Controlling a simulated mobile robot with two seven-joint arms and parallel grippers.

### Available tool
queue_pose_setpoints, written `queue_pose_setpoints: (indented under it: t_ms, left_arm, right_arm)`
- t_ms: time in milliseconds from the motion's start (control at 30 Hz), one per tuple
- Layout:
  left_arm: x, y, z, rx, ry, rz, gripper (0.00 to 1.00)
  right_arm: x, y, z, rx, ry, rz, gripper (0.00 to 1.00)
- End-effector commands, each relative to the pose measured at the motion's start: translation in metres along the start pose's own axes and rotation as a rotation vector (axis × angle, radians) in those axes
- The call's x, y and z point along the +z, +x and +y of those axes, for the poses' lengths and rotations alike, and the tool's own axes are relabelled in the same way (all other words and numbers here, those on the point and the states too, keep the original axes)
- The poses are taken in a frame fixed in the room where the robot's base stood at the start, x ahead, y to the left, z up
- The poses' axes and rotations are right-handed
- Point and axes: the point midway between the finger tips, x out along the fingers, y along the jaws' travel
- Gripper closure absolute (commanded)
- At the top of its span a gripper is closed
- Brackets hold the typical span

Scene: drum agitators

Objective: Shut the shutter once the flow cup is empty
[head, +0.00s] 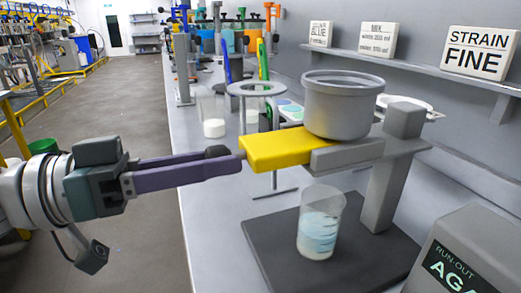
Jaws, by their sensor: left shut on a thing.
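The grey flow cup (336,105) sits upright on the arm of a grey stand (384,190). Its inside is hidden from this angle, so I cannot tell whether it is empty. The yellow shutter (278,150) sticks out to the left under the cup. My left gripper (238,162) is shut on the shutter's left end. A clear beaker (320,222) with pale blue liquid stands on the dark base plate (365,255) below the cup. No stream shows between cup and beaker. My right gripper is not in view.
A grey box labelled "RUN-OUT" (470,255) stands at the front right. A ring stand (250,89) and a beaker with white contents (213,115) stand behind the cup. A shelf with signs, one reading "STRAIN FINE" (480,52), runs along the wall. The floor at left is open.

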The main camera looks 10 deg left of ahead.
Motion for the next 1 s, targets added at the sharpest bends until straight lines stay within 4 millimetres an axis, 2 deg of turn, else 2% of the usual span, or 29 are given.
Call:
queue_pose_setpoints:
  t_ms: [267,567,867,900,1000]
  left_arm:
    - [-0.001,0.001,0.001,0.003,0.0,0.002,1.0]
    - [-0.002,0.041,0.0,0.0,-0.002,0.004,1.0]
    - [0.0,0.045,0.0,-0.001,0.001,0.0,1.0]
    - [0.0,0.045,0.0,-0.001,0.002,0.0,0.62]
    - [0.0,0.045,0.0,-0.001,0.001,0.0,0.51]
  right_arm:
    - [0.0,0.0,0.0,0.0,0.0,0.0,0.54]
    - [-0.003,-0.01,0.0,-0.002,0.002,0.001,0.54]
    - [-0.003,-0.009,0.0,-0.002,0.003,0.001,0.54]
    - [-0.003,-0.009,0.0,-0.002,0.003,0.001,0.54]
    - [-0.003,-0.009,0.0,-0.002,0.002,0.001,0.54]
